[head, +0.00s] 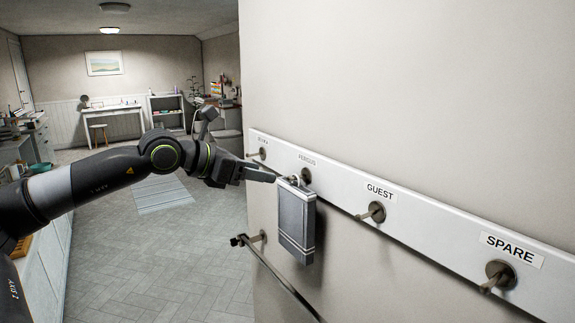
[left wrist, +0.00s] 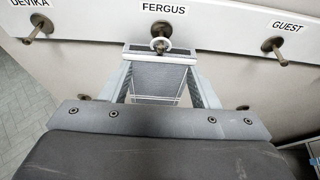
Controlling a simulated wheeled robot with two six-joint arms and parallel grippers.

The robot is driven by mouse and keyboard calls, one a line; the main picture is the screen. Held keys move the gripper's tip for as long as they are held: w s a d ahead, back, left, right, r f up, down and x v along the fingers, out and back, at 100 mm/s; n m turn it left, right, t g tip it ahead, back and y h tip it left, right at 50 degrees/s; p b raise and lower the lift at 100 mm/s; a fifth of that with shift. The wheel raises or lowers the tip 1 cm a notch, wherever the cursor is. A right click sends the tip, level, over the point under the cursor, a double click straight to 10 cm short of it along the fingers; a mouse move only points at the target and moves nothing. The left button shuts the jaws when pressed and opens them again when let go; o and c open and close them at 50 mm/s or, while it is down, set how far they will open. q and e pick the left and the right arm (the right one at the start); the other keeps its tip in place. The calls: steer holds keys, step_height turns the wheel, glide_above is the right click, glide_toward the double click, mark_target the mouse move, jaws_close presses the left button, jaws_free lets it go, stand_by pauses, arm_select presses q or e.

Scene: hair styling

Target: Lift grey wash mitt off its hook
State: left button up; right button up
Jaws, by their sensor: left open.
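The grey wash mitt (head: 297,222) hangs flat against the wall from the hook (head: 305,175) labelled FERGUS. In the left wrist view the mitt (left wrist: 159,76) hangs by a loop (left wrist: 160,45) on that hook (left wrist: 161,30). My left gripper (head: 277,178) is at the top of the mitt, coming in from the left. In the left wrist view its two open fingers (left wrist: 160,88) stand on either side of the mitt's upper part. Whether they touch it I cannot tell. My right gripper is not in view.
A white hook board (head: 430,222) runs along the wall. The GUEST hook (head: 376,211) and SPARE hook (head: 500,275) are empty, and so is the DEVIKA hook (left wrist: 38,27). A dark rail (head: 278,277) juts below the mitt. The floor (head: 165,245) to the left is clear.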

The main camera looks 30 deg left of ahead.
arm_select(q)
steer(key=shift+p+x, duration=2.3)
steer(key=shift+x, duration=2.15)
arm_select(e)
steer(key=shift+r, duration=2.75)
arm_select(q)
steer(key=c, duration=1)
steer(key=shift+r, duration=0.15)
